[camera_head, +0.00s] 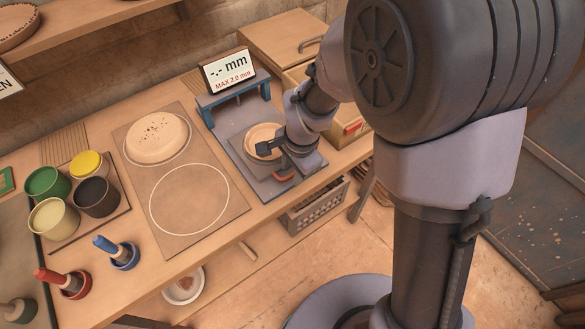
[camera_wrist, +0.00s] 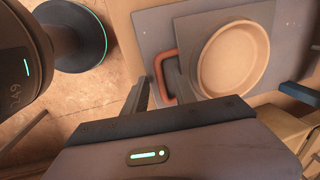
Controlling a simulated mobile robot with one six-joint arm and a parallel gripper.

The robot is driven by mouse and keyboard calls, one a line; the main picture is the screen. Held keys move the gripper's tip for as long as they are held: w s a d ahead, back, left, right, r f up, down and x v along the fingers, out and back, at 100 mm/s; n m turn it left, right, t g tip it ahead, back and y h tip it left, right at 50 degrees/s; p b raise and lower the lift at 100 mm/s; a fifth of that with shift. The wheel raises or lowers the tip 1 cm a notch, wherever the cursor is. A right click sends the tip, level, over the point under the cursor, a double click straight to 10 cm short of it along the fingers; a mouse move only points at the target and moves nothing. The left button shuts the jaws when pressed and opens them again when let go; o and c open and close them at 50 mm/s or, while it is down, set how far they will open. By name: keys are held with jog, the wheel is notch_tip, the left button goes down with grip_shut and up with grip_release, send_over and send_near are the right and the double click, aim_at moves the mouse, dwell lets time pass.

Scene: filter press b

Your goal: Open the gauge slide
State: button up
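The gauge (camera_head: 234,108) is a blue frame on the bench under a display reading "-.- mm, MAX 2.0 mm". Its slide is a grey plate (camera_wrist: 186,32) carrying a round tan dish (camera_wrist: 236,58), which also shows in the head view (camera_head: 262,139). A red handle (camera_wrist: 159,72) sits at the slide's front edge and is partly hidden by my gripper in the head view (camera_head: 287,175). My gripper (camera_wrist: 163,88) is over the handle, its two fingers apart with the handle's bar between them. I cannot tell whether they touch it.
A brown mat (camera_head: 226,171) with a speckled round piece (camera_head: 158,137) and an empty white circle lies left of the gauge. Several coloured cups stand farther left, with a blue-handled stamp (camera_head: 119,251) and a red one (camera_head: 65,283). A grey crate (camera_head: 312,210) is below the bench edge.

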notch_tip(320, 180, up, 17)
jog(key=s+d+p, duration=0.1)
jog(key=s+p, duration=0.1)
jog(key=p, duration=0.4)
jog(key=shift+s+d+p, duration=0.3)
jog(key=shift+d+p, duration=0.05)
jog(key=shift+d, duration=0.05)
jog(key=s+d+r+n+t+b, duration=0.2)
jog(key=s+d+r+n, duration=0.1)
jog(key=s, duration=0.4)
jog(key=s+d+r+n+t+b, duration=0.1)
jog(key=s+d+r+n+t, duration=0.1)
jog(key=s, duration=0.5)
notch_tip(320, 180, up, 2)
jog(key=shift+d+r+n+y+b, duration=0.1)
jog(key=shift+d+n+y+b, duration=0.3)
jog(key=shift+d+n, duration=0.55)
